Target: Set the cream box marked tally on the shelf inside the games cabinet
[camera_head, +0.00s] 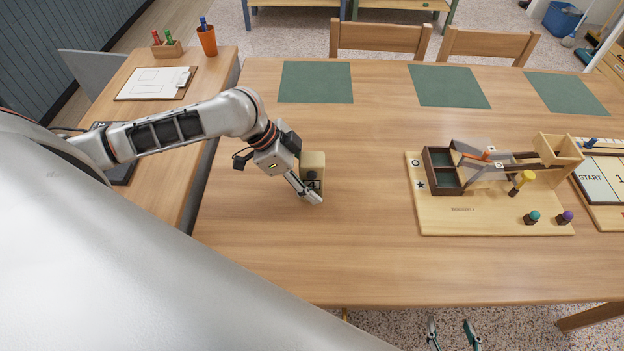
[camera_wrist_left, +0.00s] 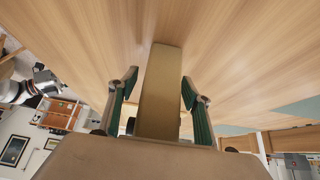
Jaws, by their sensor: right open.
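A cream box (camera_head: 313,162) stands on the wooden table, left of its middle. Dark marks show on its near part, but I cannot read them. My left gripper (camera_head: 313,193) is at the box, partly covering it. In the left wrist view the box (camera_wrist_left: 161,85) lies between the two fingers of my left gripper (camera_wrist_left: 160,92). The fingers are apart, with narrow gaps showing beside the box. My right gripper (camera_head: 453,333) is open and empty, low at the bottom edge, away from the box. I do not see the games cabinet's shelf.
A wooden game board (camera_head: 450,222) with a dark tray, a ramp and pegs stands on the right. Green mats (camera_head: 316,82) lie along the far edge by two chairs (camera_head: 380,38). A side table holds a clipboard (camera_head: 150,84) and an orange cup (camera_head: 207,41). The table's middle is clear.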

